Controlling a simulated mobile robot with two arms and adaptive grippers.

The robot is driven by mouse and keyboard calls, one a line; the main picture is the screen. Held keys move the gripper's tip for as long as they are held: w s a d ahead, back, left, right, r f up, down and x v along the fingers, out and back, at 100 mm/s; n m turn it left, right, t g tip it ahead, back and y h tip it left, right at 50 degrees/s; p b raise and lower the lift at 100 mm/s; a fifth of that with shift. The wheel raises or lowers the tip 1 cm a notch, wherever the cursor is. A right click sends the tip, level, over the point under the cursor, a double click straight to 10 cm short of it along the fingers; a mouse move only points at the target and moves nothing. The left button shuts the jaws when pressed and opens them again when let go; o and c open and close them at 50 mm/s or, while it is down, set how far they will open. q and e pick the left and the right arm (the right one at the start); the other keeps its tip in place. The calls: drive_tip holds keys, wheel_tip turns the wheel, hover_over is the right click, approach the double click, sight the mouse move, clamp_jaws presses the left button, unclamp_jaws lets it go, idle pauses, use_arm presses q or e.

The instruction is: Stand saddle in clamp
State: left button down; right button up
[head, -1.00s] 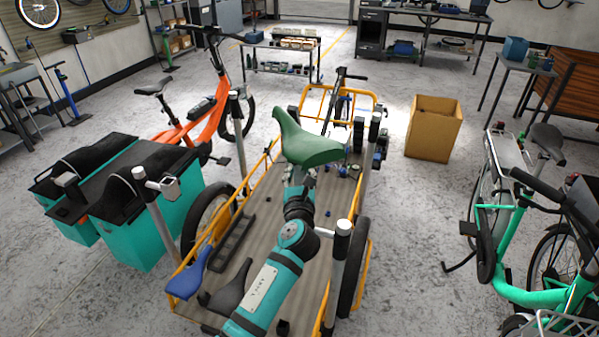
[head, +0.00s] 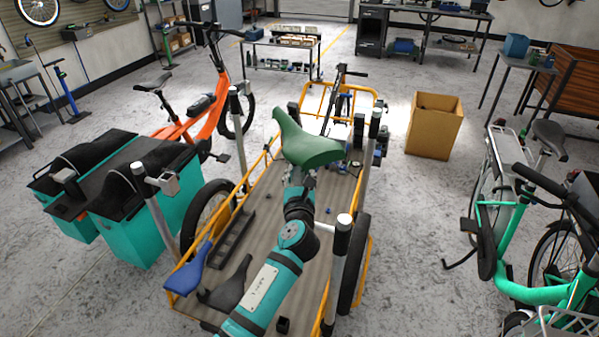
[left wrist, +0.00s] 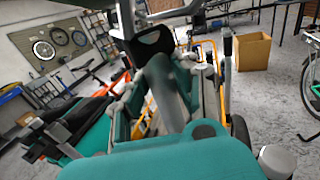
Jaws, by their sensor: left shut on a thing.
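A green saddle (head: 309,147) is held up over the ribbed cargo bed (head: 290,210) in the head view. My left gripper (head: 301,176) is shut on it from below, and the saddle hides most of the fingertips. Upright silver posts stand around the bed. The left post (head: 158,215) carries a small metal block (head: 164,182) at its top, apart from the saddle. Another post (head: 341,245) stands just right of my left arm. I cannot tell which fitting is the clamp. My right gripper is not in view.
A cardboard box (head: 433,128) and a green bike (head: 540,295) stand right, with open floor between.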

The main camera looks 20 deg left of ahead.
use_arm(q)
drive_tip(key=shift+f+b, duration=2.25)
drive_tip(key=shift+f, duration=0.85)
drive_tip(key=c, duration=1)
unclamp_jaws()
